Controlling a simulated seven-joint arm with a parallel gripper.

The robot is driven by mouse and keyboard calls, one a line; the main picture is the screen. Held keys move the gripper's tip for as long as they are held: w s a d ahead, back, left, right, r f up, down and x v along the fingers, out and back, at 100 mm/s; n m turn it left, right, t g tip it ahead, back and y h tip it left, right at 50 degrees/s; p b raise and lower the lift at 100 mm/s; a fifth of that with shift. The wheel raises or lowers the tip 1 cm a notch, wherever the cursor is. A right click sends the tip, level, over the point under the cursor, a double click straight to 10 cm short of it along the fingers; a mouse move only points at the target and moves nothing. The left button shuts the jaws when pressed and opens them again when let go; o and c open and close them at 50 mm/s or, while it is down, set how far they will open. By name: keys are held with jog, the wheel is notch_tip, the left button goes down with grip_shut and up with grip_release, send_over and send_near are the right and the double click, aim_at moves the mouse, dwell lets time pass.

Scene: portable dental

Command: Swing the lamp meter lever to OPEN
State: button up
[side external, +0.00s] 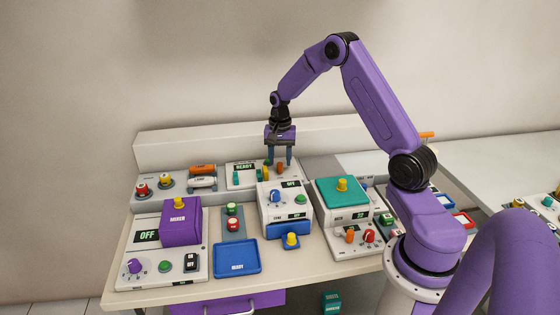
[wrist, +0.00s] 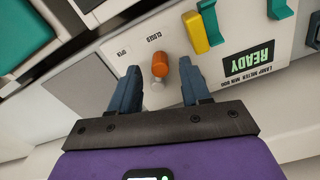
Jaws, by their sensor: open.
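The lamp meter lever has an orange knob (wrist: 159,66) on a pale stem, in the middle of the wrist view. It is nearer the printed CLOSED label than the OPEN label, which lies to its left there. My gripper (wrist: 158,68) is open, with one blue-grey finger on each side of the knob. I see a gap on both sides and cannot tell the height difference. In the side view my gripper (side external: 280,158) points down over the back panel, and the fingers partly hide the lever. The panel's display (wrist: 250,62) reads READY.
A yellow lever (wrist: 195,32) and teal handles (wrist: 279,10) stand close by on the same panel. In the side view, a teal-topped box (side external: 345,192) and a box with a blue knob (side external: 285,205) stand in front. A purple mixer (side external: 180,225) is front left.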

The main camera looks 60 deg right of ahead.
jog(key=shift+f, duration=0.6)
grip_shut()
jog(key=shift+s+n, duration=0.1)
jog(key=shift+n, duration=0.2)
jog(key=n, duration=0.1)
jog(key=s+n, duration=0.1)
jog(key=n, duration=0.1)
jog(key=d+n, duration=0.1)
jog(key=n, duration=0.1)
jog(key=shift+s, duration=0.3)
jog(key=n, duration=0.1)
jog(key=d+n, duration=0.1)
jog(key=n, duration=0.1)
jog(key=shift+s+n, duration=0.3)
jog(key=shift+s, duration=0.1)
jog(key=shift+s+d+n, duration=0.1)
jog(key=shift+d+n, duration=0.15)
jog(key=shift+n, duration=0.45)
jog(key=shift+s+d+n, duration=0.1)
jog(key=shift+d+n, duration=0.15)
jog(key=shift+n, duration=0.45)
